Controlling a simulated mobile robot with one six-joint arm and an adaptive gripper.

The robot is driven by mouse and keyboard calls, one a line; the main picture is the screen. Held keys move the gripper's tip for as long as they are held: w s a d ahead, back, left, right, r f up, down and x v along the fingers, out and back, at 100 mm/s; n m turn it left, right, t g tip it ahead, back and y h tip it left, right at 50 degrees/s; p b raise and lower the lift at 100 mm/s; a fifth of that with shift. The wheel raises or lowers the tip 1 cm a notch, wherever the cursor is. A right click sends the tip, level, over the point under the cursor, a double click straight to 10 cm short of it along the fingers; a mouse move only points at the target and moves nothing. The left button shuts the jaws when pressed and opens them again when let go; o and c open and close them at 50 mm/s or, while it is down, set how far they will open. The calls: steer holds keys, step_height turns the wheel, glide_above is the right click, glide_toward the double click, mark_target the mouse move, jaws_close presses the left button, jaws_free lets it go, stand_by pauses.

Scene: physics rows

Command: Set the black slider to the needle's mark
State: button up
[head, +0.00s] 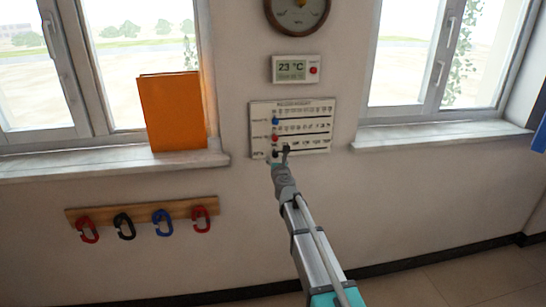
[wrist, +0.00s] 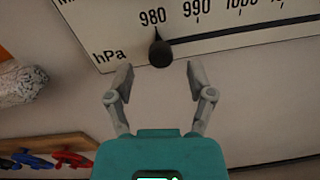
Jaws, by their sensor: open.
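The black slider (wrist: 160,54) is a round dark knob with a pointer at about 980 on the hPa scale. It sits on the lowest row of the white panel (head: 323,127), where it also shows small in the head view (head: 275,154). My gripper (wrist: 160,71) is open and empty, its fingertips just below the knob, one to each side; I cannot tell whether they touch anything. In the head view my gripper (head: 278,155) is at the panel's lower left. The round dial (head: 299,14) above is cut off by the frame; its needle reading is too small to read.
A blue slider (head: 275,121) and a red slider (head: 275,137) sit on the rows above. A thermometer display (head: 296,68) hangs above the panel. An orange book (head: 172,111) stands on the left sill. A hook rail (head: 143,209) is on the wall below.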

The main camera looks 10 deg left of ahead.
mark_target(275, 156)
steer(key=shift+x, duration=1.55)
jaws_close()
